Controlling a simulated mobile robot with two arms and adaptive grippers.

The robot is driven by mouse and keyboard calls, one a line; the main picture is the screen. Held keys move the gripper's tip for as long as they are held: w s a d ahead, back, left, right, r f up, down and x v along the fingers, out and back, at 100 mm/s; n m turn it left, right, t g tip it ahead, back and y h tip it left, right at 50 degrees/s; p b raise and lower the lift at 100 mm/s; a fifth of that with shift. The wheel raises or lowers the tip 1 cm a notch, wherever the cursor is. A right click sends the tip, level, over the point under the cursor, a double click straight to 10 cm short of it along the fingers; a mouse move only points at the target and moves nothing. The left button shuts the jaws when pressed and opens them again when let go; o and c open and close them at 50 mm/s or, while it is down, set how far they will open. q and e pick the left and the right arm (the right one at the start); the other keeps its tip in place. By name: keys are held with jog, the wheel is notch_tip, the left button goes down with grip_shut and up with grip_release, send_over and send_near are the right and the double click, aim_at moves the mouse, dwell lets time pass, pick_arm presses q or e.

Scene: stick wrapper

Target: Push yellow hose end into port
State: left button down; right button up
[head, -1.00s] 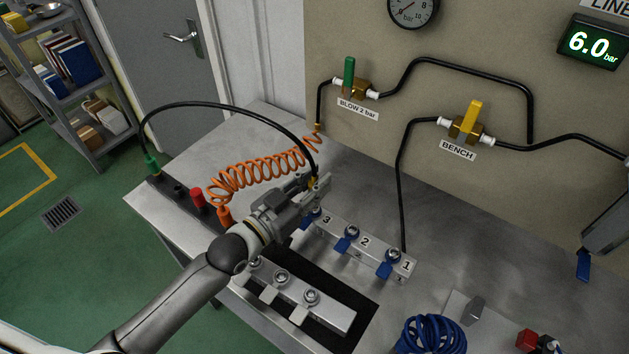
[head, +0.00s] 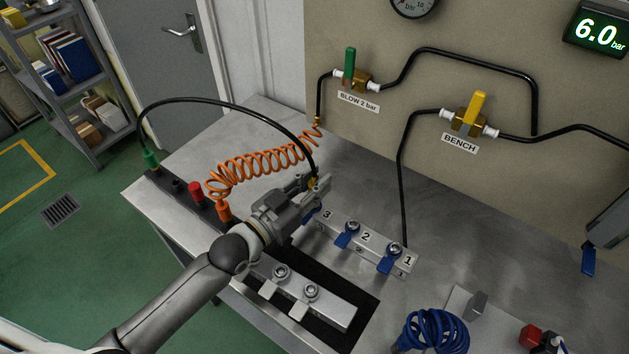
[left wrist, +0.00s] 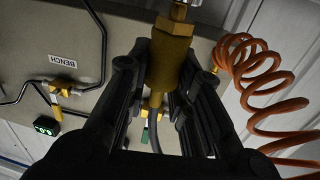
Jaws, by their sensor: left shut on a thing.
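My left gripper (head: 311,184) is shut on the yellow, brass-coloured hose end (left wrist: 168,62). A black hose (head: 226,102) arcs from a green fitting (head: 150,159) to it. In the left wrist view the hose end sits between the two dark fingers, with a silver piece (left wrist: 180,11) at its tip, at the picture's top edge. In the head view the gripper is beside and partly over the number 3 end of a metal block (head: 383,250) numbered 1 to 3 with blue levers. The gripper hides part of that end. I cannot tell whether the hose end touches a port.
A second metal block (head: 336,312) with round fittings and pale tabs lies in front. An orange coiled hose (head: 262,163) runs behind the gripper. Red (head: 196,191) and orange fittings stand at left. A blue hose coil (head: 436,330) lies front right. The bench between block and wall is mostly clear.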

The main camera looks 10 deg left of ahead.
pick_arm(q)
jog(key=shift+f, duration=0.5)
jog(key=c, duration=1.2)
grip_release()
jog(key=shift+r, duration=0.15)
notch_tip(320, 180, up, 10)
jog(key=shift+f, duration=0.1)
